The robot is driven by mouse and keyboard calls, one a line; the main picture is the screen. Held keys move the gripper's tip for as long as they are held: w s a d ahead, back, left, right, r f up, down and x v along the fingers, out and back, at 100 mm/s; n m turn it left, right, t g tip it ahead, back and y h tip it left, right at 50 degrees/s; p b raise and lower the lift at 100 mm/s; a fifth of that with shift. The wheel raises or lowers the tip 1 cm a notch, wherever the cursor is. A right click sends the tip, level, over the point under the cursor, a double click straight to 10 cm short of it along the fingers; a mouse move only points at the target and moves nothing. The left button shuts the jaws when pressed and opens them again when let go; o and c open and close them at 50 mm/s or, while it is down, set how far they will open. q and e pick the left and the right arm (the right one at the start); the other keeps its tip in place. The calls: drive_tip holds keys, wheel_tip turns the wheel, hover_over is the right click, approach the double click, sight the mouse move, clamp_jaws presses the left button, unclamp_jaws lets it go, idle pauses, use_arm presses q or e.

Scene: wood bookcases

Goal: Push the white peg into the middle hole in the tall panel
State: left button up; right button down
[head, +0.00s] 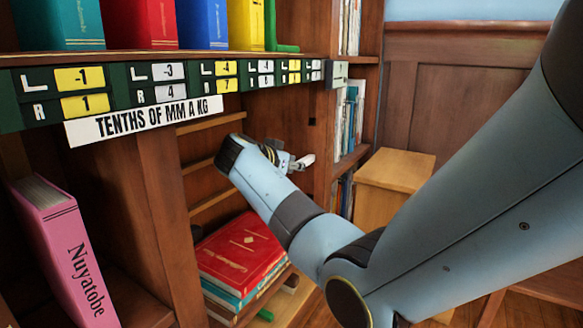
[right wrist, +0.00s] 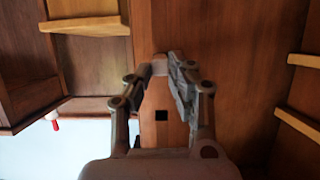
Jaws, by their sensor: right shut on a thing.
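The white peg (head: 305,161) is in my right gripper (head: 291,160), inside the bookcase bay in the head view. The peg points right, toward the tall wood panel (head: 318,95). In the right wrist view my right gripper (right wrist: 156,75) is shut on the pale peg (right wrist: 159,67), between its fingertips. I cannot tell whether the peg touches the panel. My left gripper is out of view.
A shelf with a numbered label strip (head: 180,88) and upright books runs above the bay. Stacked books (head: 240,245) with a red top one lie below my right gripper. A pink book (head: 68,255) leans at left. Wooden ledges (head: 215,160) line the bay's left wall.

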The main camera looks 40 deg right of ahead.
drive_tip(key=shift+w+d+b, duration=0.15)
drive_tip(key=shift+w+d, duration=0.1)
drive_tip(key=shift+d, duration=0.4)
drive_tip(key=shift+w+d+b, duration=0.15)
drive_tip(key=shift+w+d, duration=0.1)
drive_tip(key=shift+d, duration=0.35)
drive_tip(key=c, duration=1.1)
unclamp_jaws()
drive_tip(key=v, duration=1.2)
